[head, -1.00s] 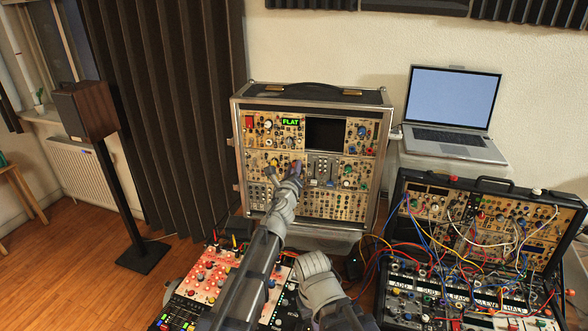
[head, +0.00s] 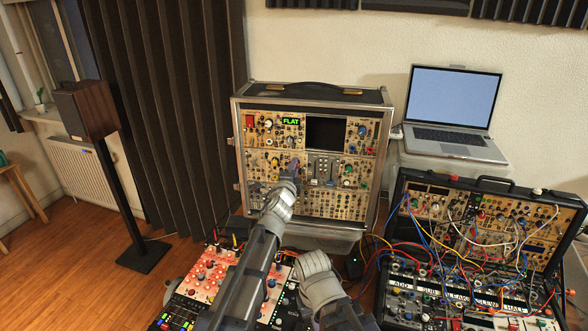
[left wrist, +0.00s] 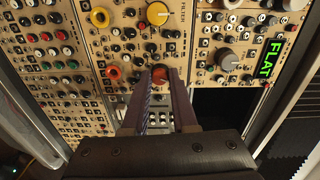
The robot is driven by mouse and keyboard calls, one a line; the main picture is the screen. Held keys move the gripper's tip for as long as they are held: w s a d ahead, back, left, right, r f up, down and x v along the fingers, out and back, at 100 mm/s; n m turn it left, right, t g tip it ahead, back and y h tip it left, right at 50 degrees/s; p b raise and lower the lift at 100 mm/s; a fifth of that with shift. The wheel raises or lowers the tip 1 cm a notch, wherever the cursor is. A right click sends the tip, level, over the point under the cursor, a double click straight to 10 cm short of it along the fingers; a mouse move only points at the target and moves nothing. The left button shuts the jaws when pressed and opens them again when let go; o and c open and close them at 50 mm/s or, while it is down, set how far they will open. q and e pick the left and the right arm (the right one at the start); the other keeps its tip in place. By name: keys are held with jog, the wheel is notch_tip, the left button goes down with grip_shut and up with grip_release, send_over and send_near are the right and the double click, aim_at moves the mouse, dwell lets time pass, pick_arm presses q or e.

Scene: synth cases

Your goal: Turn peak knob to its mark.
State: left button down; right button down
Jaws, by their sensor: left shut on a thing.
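The tall synth case (head: 310,206) stands upright against the wall, with many knobs on its tan panels. A green display (head: 291,122) on it reads FLAT; it also shows in the left wrist view (left wrist: 268,58). My left gripper (head: 293,165) is at the middle of this panel. In the left wrist view, its fingers (left wrist: 159,82) are shut on a red-orange knob (left wrist: 159,73). I cannot read this knob's label or see its mark; the fingers hide much around it. My right gripper is not in view.
A larger yellow knob (left wrist: 158,13) and a grey knob (left wrist: 227,60) sit close to the held knob. A second case (head: 480,215) with many patch cables stands at the right. A laptop (head: 455,110) stands behind it. A red-lit mixer (head: 205,275) lies below my left arm.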

pick_arm(q)
jog(key=shift+s+d+f+n+t+b, duration=0.1)
jog(key=shift+n+t+b, duration=0.25)
jog(key=shift+n, duration=7.45)
jog(key=shift+d+f+n+t+b, duration=0.15)
jog(key=shift+n+b, duration=0.3)
jog(key=shift+n, duration=7.35)
jog(key=shift+a+r+n, duration=0.1)
jog(key=shift+n, duration=0.3)
jog(key=c, duration=0.7)
grip_release()
